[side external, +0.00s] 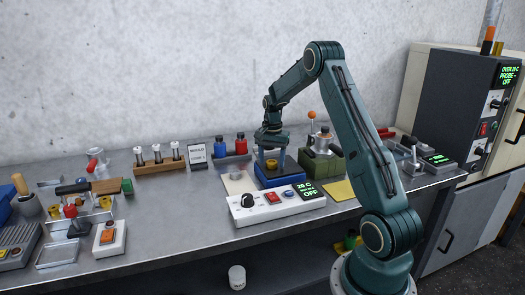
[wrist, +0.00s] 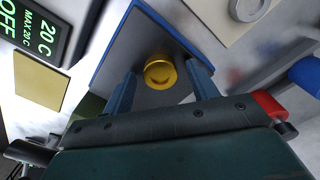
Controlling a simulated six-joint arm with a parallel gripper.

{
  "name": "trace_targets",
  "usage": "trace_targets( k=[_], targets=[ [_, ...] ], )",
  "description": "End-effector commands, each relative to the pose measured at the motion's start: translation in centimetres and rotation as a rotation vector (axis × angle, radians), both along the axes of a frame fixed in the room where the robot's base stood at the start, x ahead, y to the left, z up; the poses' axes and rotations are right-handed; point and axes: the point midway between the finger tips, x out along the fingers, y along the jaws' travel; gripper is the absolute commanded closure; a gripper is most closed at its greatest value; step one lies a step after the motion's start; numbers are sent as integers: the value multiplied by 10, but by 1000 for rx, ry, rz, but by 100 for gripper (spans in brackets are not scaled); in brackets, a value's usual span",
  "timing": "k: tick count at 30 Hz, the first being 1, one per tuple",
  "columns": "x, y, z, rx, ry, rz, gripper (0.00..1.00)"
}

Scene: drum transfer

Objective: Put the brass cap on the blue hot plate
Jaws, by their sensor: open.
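The brass cap (wrist: 160,73) is a small round golden piece. In the wrist view it sits on the dark top of the blue hot plate (wrist: 120,38), between the two blue fingers of my gripper (wrist: 162,68). The fingers are open, with a gap visible on each side of the cap. In the side view my gripper (side external: 272,155) points down over the blue hot plate (side external: 290,180), and the cap (side external: 271,164) shows as a small golden spot between the fingers. It appears to rest on the plate's top, though the fingers partly cover it there.
A white control box (side external: 270,211) with a knob, buttons and green display stands in front of the plate. A green device with a metal pot (side external: 322,145) is close on the right. A pale pad (side external: 238,183) lies left, a yellow pad (side external: 340,190) right.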

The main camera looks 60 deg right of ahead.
Motion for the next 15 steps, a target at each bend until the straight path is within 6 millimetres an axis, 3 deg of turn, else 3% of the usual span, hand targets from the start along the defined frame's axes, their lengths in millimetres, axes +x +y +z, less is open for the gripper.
trace_targets(
  k=[8, 15],
  targets=[
    [1, -1, 25, -3, -3, 0, 41],
    [1, 0, 63, -4, -3, 0, 41]
  ],
)
